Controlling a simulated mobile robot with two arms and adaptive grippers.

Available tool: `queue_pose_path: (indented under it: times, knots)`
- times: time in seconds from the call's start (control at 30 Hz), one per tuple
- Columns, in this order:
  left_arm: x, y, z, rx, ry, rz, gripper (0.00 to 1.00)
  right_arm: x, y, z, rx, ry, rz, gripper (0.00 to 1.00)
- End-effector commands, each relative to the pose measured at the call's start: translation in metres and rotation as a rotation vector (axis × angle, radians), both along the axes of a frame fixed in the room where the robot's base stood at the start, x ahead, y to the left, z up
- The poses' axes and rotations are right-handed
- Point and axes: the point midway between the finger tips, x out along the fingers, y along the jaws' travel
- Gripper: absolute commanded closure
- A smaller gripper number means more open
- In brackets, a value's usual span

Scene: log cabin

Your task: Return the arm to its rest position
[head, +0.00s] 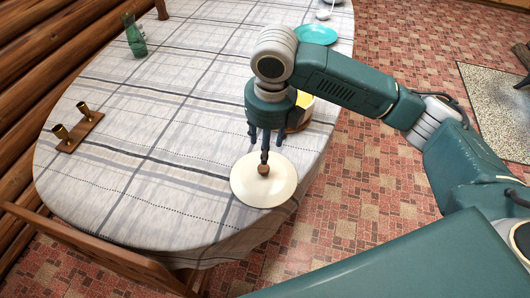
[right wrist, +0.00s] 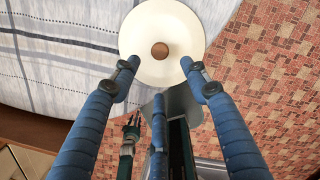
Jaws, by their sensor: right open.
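My right arm reaches in from the right in the head view. Its gripper (head: 264,150) points down over a round cream lid (head: 250,188) with a brown knob (head: 263,170), near the table's front right edge. In the right wrist view the three blue fingers (right wrist: 160,75) are spread and empty. The lid (right wrist: 140,30) and its knob (right wrist: 160,50) are beyond the fingertips, with nothing gripped. I cannot tell the exact gap between fingertips and knob. My left gripper is not clearly seen in either view.
A pot with yellow contents (head: 304,101) is partly hidden behind my right gripper. The checked table (head: 150,200) also holds a turquoise plate (head: 316,34), a green glass vase (head: 134,36) and a wooden candle holder (head: 78,134). A wooden chair (head: 100,258) stands at the front left.

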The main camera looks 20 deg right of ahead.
Motion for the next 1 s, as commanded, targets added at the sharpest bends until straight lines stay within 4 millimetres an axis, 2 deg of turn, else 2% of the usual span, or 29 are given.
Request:
queue_pose_path:
  times: [0.2,0.7,0.77,0.87,1.0]
  knots:
    - [0.000,0.000,-0.001,0.000,0.000,-0.001,0.60,-0.001,0.000,0.009,0.001,0.000,0.002,0.54]
    - [0.000,0.000,-0.001,0.000,0.000,-0.001,0.60,-0.003,0.004,0.005,0.010,0.001,-0.013,0.54]
    - [0.000,0.000,-0.001,0.000,0.000,-0.001,0.60,-0.008,0.011,-0.003,0.030,0.001,-0.049,0.54]
    - [0.000,0.000,-0.001,0.000,0.000,-0.001,0.60,-0.021,0.034,-0.026,0.103,0.003,-0.184,0.54]
    - [0.000,0.000,-0.001,0.000,0.000,-0.001,0.60,-0.047,0.074,-0.061,0.276,0.025,-0.532,0.54]
